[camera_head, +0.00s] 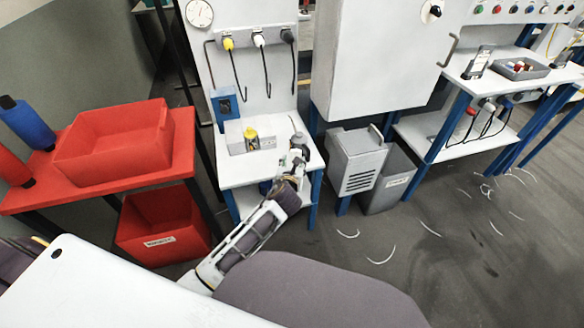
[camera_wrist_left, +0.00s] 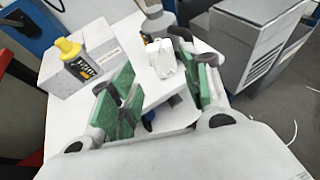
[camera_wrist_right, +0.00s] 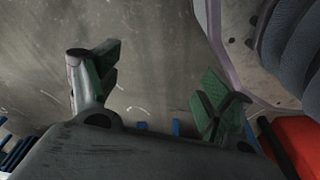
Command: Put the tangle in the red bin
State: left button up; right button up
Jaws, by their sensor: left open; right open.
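My left gripper (camera_head: 293,165) is open over the small white table by the gauge panel. In the left wrist view its green-padded fingers (camera_wrist_left: 160,82) stand apart, with a small white lump (camera_wrist_left: 164,57) showing between and beyond them; I cannot tell whether it is the tangle. Thin pale strands lie loose on the floor, with a small cluster (camera_head: 487,190) at the right. A labelled red bin (camera_head: 152,243) stands under the red table, and a wide red tray (camera_head: 115,168) is on top. My right gripper (camera_wrist_right: 162,82) is open and empty above the grey floor.
A yellow-capped bottle (camera_head: 251,138) stands by a pale box (camera_head: 236,140) on the white table; both show in the left wrist view. A grey vented cabinet (camera_head: 352,165) and grey bin (camera_head: 392,185) stand right of it. The floor at right is mostly clear.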

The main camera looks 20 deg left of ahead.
pick_arm(q)
jog(key=shift+p+v, duration=0.3)
jog(key=shift+v, duration=1.5)
pick_arm(e)
jog(key=shift+s+d+f, duration=0.25)
jog(key=shift+f, duration=0.25)
jog(key=shift+s+d+f, duration=0.2)
jog(key=shift+s+f, duration=0.05)
jog(key=shift+f, duration=0.2)
pick_arm(q)
jog(key=s+a+f+n+g, duration=0.1)
jog(key=s+f+n+g, duration=0.1)
jog(key=s+f+n, duration=0.45)
jog(key=s+a+f+n+g+h, duration=0.15)
jog(key=f+n, duration=0.25)
jog(key=f, duration=0.6)
jog(key=s+f+n+g, duration=0.3)
jog(key=f+n, duration=0.2)
jog(key=f, duration=0.3)
jog(key=s+a+f+n+g+h, duration=0.1)
jog(key=s+f+n+g, duration=0.3)
jog(key=s+f+n, duration=1.2)
jog(key=s+a+f, duration=0.1)
jog(key=s, duration=0.3)
jog(key=shift+s+f, duration=0.25)
jog(key=shift+s, duration=0.05)
jog(key=shift+g, duration=0.25)
jog(key=shift+c, duration=0.4)
